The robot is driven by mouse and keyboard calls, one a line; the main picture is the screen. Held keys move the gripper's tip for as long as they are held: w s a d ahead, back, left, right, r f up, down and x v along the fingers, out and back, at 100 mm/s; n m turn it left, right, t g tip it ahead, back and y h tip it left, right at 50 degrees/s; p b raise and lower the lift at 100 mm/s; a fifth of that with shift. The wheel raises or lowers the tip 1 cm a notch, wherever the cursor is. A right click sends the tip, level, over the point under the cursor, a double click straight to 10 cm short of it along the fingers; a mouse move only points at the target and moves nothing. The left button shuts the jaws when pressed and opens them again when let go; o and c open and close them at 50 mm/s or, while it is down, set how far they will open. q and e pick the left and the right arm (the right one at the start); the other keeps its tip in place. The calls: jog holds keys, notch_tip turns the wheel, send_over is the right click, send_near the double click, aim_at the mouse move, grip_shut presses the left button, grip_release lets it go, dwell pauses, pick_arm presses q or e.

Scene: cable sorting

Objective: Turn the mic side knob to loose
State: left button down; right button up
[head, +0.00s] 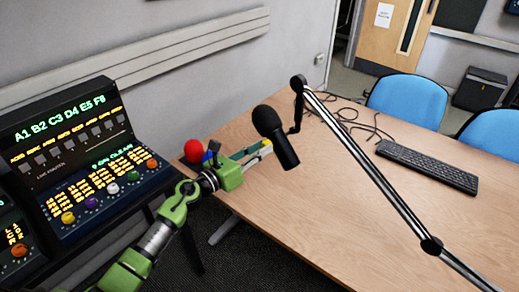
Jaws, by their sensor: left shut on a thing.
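The black microphone (276,138) hangs tilted from the end of a jointed boom arm (372,172) above the wooden table. My left gripper (264,148) reaches in from the left, with its fingertips at the microphone's left side. Its fingers are shut on a small part there, which I take to be the mic side knob; the fingertips mostly hide it. The knob's setting cannot be read. My right gripper is not in view.
A control console (90,160) with colored knobs stands at the left. A red ball (193,151) shows behind my left wrist. A keyboard (428,165) and loose cables (350,118) lie on the table (330,215). Blue chairs (408,99) stand behind it.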

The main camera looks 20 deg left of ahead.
pick_arm(q)
jog(key=c, duration=2.9)
grip_release()
jog(key=shift+o, duration=0.2)
jog(key=n+p, duration=0.2)
jog(key=n, duration=0.1)
jog(key=shift+r, duration=0.2)
jog(key=n+p, duration=0.3)
jog(key=n, duration=0.2)
jog(key=shift+a, duration=0.1)
jog(key=n+p, duration=0.2)
jog(key=n, duration=0.3)
jog(key=shift+w+f+n+g, duration=0.1)
jog(key=shift+f+n+g, duration=0.05)
jog(key=shift+n+g, duration=0.2)
jog(key=shift+f+n+p, duration=0.1)
jog(key=shift+n+p, duration=0.6)
jog(key=shift+n, duration=0.95)
